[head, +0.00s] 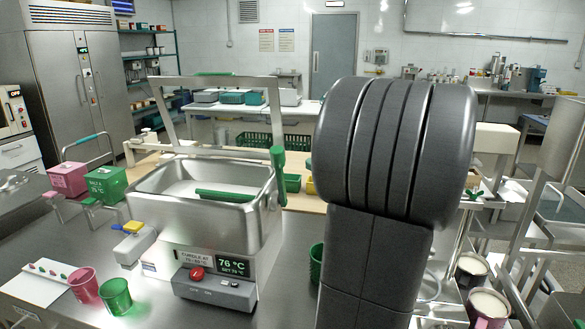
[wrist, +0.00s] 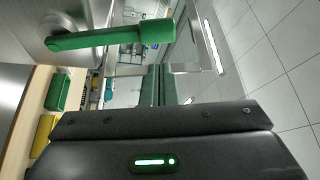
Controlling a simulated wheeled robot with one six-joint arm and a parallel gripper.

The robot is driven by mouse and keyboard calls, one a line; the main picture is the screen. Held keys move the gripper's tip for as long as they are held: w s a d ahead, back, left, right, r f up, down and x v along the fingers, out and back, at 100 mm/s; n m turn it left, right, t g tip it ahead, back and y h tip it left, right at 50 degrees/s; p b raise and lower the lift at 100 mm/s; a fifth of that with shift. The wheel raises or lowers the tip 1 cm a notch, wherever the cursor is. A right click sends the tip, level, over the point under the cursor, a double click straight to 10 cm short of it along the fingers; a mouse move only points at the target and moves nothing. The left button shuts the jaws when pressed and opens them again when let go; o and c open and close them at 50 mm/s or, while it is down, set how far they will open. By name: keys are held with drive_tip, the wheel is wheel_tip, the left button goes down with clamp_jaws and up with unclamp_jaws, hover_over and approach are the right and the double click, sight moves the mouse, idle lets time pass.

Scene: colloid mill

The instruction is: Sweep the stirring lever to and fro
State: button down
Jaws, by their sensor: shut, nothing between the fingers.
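The stirring lever (head: 278,172) is a green-handled lever upright at the right side of the steel vat (head: 150,200). In the wrist view the lever (wrist: 112,37) runs across the upper left from a round pivot to a thicker green grip end. My gripper (wrist: 159,68) is shut and empty, its two narrow fingers side by side. In the picture they lie just below and right of the grip end, apart from it; the depth between them is unclear. In the head view my thick grey arm hides the gripper.
A green bar (head: 226,196) lies across the vat's inside. A control box (head: 214,289) with a red button is at its front. Pink (head: 86,286) and green (head: 116,297) cups stand front left. Green (wrist: 61,92) and yellow (wrist: 43,136) bins lie left in the wrist view.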

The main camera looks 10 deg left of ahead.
drive_tip(key=r+p, duration=0.1)
drive_tip(key=p, duration=0.1)
hover_over(280, 179)
drive_tip(key=d, duration=0.3)
drive_tip(key=shift+w+a+r, duration=0.2)
drive_tip(key=shift+w+a, duration=0.05)
drive_tip(key=shift+w, duration=0.2)
drive_tip(key=shift+f, duration=0.1)
drive_tip(key=s+b, duration=0.1)
drive_tip(key=b, duration=0.3)
drive_tip(key=s+n+b, duration=0.1)
drive_tip(key=b, duration=0.3)
drive_tip(key=shift+f, duration=0.35)
drive_tip(key=shift+s+n+y, duration=0.1)
drive_tip(key=shift+n+y, duration=0.2)
